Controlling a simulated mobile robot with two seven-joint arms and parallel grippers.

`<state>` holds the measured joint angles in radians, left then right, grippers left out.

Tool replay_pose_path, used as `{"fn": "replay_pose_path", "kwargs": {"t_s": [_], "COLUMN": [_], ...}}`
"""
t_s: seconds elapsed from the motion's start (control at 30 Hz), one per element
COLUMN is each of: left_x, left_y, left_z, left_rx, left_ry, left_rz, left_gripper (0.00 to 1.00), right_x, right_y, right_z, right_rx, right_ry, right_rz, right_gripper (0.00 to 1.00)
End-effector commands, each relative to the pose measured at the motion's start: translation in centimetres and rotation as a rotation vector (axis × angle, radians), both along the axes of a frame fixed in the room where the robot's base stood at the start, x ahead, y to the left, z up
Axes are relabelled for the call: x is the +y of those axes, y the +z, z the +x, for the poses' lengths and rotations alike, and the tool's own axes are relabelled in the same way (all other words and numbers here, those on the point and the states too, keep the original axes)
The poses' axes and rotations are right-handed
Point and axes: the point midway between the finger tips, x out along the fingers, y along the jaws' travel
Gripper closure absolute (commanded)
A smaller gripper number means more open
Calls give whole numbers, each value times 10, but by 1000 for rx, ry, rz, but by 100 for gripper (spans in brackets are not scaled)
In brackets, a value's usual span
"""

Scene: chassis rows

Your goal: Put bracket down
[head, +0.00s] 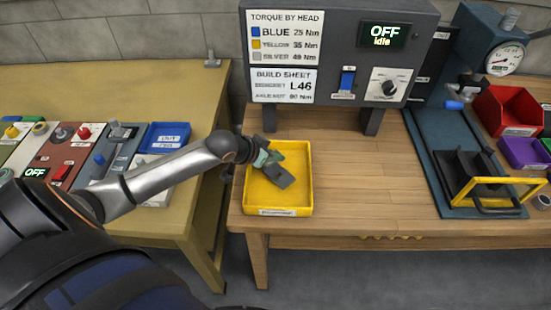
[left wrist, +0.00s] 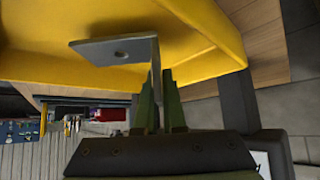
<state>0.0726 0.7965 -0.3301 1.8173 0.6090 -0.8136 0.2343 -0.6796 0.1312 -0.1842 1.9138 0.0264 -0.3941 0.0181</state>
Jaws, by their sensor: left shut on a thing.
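The bracket (head: 279,176) is a grey metal angle piece with a hole in one flange. My left gripper (head: 266,158) is shut on it, over the yellow tray (head: 305,190) on the wooden bench. In the left wrist view the bracket (left wrist: 105,48) has one plate between the green fingers (left wrist: 158,108) and its other flange standing out to the left. The yellow tray (left wrist: 215,70) fills the top of that view, close behind the bracket. I cannot tell whether the bracket touches the tray floor. My right gripper is not in view.
A torque control box (head: 340,50) reading OFF stands behind the tray. To the right are a blue press with a dial (head: 503,60), a yellow guard frame (head: 495,180) and a red bin (head: 508,112). The bench right of the tray (head: 370,170) is clear. A blue tray (head: 165,137) sits on the left table.

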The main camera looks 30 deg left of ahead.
Motion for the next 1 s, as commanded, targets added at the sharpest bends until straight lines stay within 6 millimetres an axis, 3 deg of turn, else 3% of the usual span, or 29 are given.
{"fn": "replay_pose_path", "kwargs": {"t_s": [0.1,0.47,0.5,0.73,1.0], "left_x": [0,0,0,0,0], "left_y": [-12,-16,-16,-16,-15], "left_z": [0,0,0,0,0], "left_rx": [-1,-2,-2,-2,-2], "left_ry": [1,0,0,-1,0], "left_rz": [0,0,1,0,1], "left_gripper": [100,100,91,65,63], "right_x": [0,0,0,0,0], "right_y": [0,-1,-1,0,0], "right_z": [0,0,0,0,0], "right_rx": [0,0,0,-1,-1], "right_ry": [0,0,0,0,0], "right_rz": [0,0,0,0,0], "right_gripper": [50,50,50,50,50]}}
